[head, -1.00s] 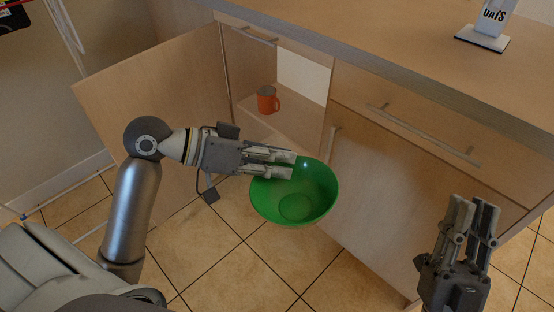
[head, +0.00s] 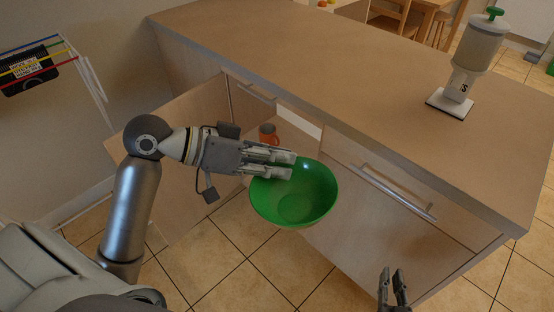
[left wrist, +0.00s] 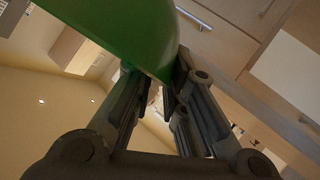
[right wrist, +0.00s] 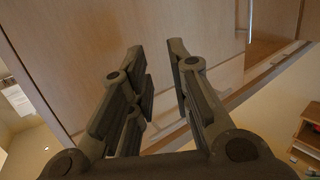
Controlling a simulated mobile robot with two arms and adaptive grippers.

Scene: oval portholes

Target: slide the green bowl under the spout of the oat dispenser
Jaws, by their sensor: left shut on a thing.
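The green bowl (head: 300,200) is held in the air in front of the open cabinet, its opening facing up. The oat dispenser (head: 474,50) stands on the far right of the counter top, with a green knob, a clear container and a white base plate (head: 450,103). Its spout is too small to make out. My right gripper (head: 396,285) is open and empty, low at the right; its fingers also show in the right wrist view (right wrist: 157,55).
The wooden counter top (head: 300,70) is clear between its left end and the dispenser. Below it, a cabinet door (head: 190,165) stands open at the left, with an orange mug (head: 268,134) inside. A drawer handle (head: 395,190) sticks out from the front.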

